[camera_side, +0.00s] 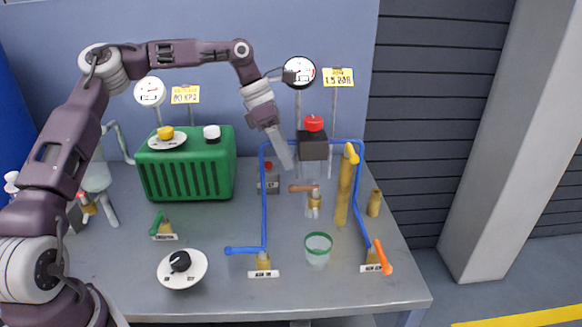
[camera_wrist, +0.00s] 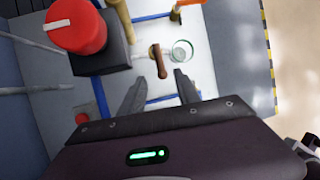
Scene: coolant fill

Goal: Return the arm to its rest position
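My gripper (camera_side: 287,160) hangs in the air over the back middle of the table, tilted down, just left of a black block with a red cap (camera_side: 313,124) as the side view shows it. In the wrist view the two fingers of my gripper (camera_wrist: 161,88) stand apart with nothing between them. The red cap (camera_wrist: 76,27) is large and close at the upper left there. My arm arches from the left side over the green tank. How far the fingers are from the blue pipe behind them I cannot tell.
A green tank (camera_side: 186,174) stands at the back left. Two gauges (camera_side: 299,72) and yellow signs (camera_side: 338,77) rise behind. Blue pipes (camera_side: 264,200), a brass cylinder (camera_side: 343,190), a green-rimmed cup (camera_side: 318,250) and a dial (camera_side: 181,268) stand on the grey table (camera_side: 345,296).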

